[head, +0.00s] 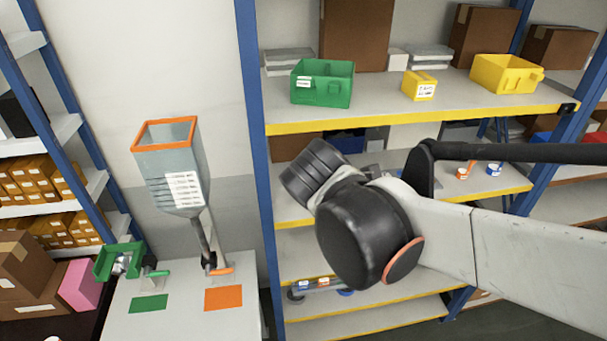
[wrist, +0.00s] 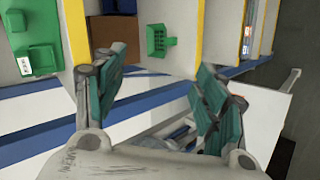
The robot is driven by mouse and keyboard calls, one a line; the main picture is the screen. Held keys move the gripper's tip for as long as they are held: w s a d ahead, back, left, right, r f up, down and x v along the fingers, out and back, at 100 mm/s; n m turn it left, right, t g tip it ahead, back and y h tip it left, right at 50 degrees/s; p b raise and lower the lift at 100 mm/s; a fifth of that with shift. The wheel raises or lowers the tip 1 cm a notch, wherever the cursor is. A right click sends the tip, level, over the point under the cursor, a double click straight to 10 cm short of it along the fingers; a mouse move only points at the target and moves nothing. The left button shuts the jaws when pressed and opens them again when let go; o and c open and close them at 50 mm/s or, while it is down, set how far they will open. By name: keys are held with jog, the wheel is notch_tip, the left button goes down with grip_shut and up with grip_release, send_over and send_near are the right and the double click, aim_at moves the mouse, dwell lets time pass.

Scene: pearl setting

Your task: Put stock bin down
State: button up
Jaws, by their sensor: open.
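A green stock bin (head: 322,84) with a white label stands upright on the top shelf (head: 385,112) of the rack. It also shows at the upper left of the wrist view (wrist: 35,60). A yellow bin (head: 505,75) stands on the same shelf further right. My gripper (wrist: 160,68) is open in the wrist view, with nothing between its teal-padded fingers. It is apart from the green bin. In the head view my arm hides the gripper.
A small yellow labelled box (head: 420,87) stands between the bins, with brown cartons (head: 357,35) behind. A blue rack post (head: 252,130) rises left of the shelves. A hopper (head: 170,160) stands over a white table (head: 185,315). A green basket (wrist: 160,42) shows in the wrist view.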

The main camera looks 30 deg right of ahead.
jog(key=s+a+f+m+g+y, duration=0.1)
jog(key=s+a+f+m+y, duration=0.1)
jog(key=s+a+m+y, duration=0.3)
jog(key=s+a+m, duration=0.3)
jog(key=m, duration=0.2)
jog(key=shift+s+f+m, duration=0.3)
jog(key=shift+f+m, duration=0.05)
jog(key=shift+m, duration=0.05)
dwell(0.5)
notch_tip(320, 180, down, 34)
jog(key=b, duration=3.4)
